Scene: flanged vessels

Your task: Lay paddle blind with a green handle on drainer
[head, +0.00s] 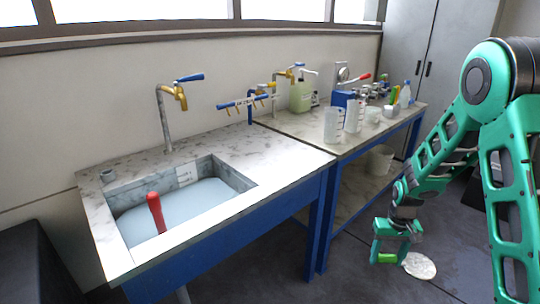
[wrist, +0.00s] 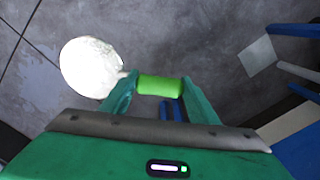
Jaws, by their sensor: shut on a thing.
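The paddle blind (head: 421,266) has a pale round disc and a green handle. My gripper (head: 388,254) is shut on the green handle, low over the dark floor to the right of the benches. In the wrist view the green handle (wrist: 160,88) lies across between the two fingers, and the pale disc (wrist: 92,66) sticks out to the left. The disc appears clear of the benches. I cannot make out for certain which thing is the drainer.
A sink (head: 180,200) with bluish liquid and an upright red handle (head: 156,212) is set in the near marble bench. The farther bench (head: 315,122) holds beakers, bottles and coloured handles. A white bucket (head: 379,159) stands on its lower shelf. Floor around my gripper is clear.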

